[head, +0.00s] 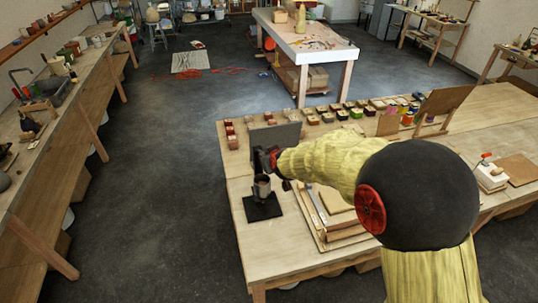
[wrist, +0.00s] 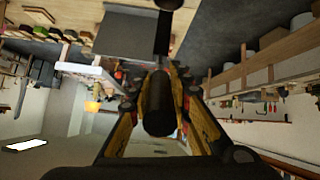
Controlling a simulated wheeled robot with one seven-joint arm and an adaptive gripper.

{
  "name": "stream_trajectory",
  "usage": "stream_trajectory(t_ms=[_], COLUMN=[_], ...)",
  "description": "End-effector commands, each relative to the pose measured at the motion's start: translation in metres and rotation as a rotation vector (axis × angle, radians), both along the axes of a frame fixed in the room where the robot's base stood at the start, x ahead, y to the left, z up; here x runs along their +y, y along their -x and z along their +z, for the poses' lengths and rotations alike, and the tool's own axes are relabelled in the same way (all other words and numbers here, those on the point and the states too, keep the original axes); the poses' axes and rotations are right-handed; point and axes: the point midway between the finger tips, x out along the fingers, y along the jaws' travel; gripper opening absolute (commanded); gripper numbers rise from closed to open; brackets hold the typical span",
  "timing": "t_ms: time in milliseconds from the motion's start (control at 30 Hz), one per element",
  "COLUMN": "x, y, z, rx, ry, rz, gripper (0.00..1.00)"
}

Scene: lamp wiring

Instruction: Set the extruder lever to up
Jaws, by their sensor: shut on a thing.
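The extruder stands at the near left part of the workbench, a dark upright body (head: 262,187) on a black square base (head: 263,207). My gripper (head: 272,163) is at its top, at the end of my yellow arm, and hides part of it. In the wrist view, my gripper (wrist: 160,88) has its yellow-and-black fingers on both sides of a dark round handle, which looks like the extruder lever (wrist: 159,112). The fingers are shut on it. A dark bar (wrist: 165,30) shows beyond the fingers. The lever's angle is hidden in the head view.
A grey upright panel (head: 278,134) stands just behind my gripper. Stacked boards (head: 332,218) lie right of the extruder base. Rows of small coloured blocks (head: 327,115) line the bench's far edge. Open floor (head: 150,190) lies to the left.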

Motion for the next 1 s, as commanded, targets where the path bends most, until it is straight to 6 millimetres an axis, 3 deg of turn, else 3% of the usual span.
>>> stream_trajectory(t_ms=[33, 567, 600, 900, 1000], x=[0.0009, 0.0013, 0.0013, 0.0008, 0.0007], y=[-0.0039, -0.0054, -0.0054, -0.0031, -0.0026], z=[0.009, 0.0101, 0.0101, 0.0055, 0.0044], rx=[-0.009, -0.006, -0.006, 0.002, 0.004], ry=[-0.002, -0.001, -0.001, 0.001, 0.002], rz=[-0.001, -0.001, -0.001, 0.0, -0.001], gripper=[0.0, 0.0, 0.22, 0.38, 0.38])
